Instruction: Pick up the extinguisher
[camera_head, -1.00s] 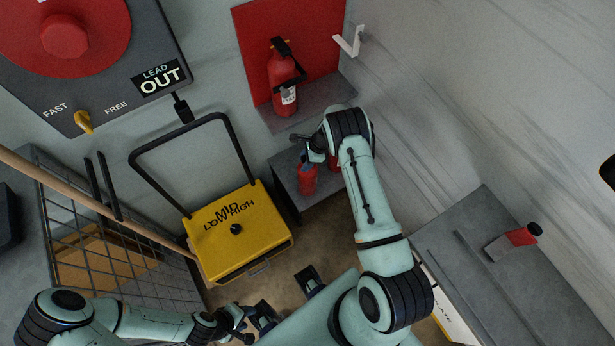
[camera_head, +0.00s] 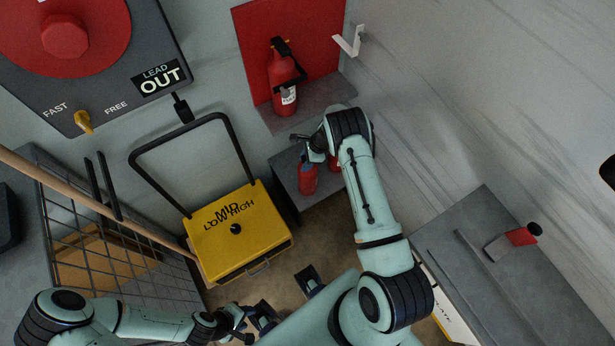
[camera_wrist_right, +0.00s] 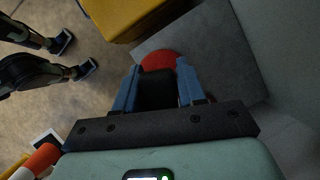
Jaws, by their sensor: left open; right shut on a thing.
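A red extinguisher (camera_head: 282,80) with a black top and white label stands upright on a grey wall shelf before a red back panel. My right gripper (camera_head: 306,158) is lower, at the small grey box, apart from that extinguisher. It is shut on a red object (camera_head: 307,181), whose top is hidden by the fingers. In the right wrist view, the blue fingers flank a dark part, with a round red part (camera_wrist_right: 160,61) beyond. I cannot tell whether this is another extinguisher. My left gripper (camera_head: 256,324) is open and low at the bottom of the head view.
The small grey box (camera_head: 287,191) stands below the wall shelf (camera_head: 330,102). A yellow cart (camera_head: 260,240) with a black handle is left of it. A wire cage (camera_head: 105,262) is further left. A grey counter (camera_head: 500,285) with a red-handled tool is at right.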

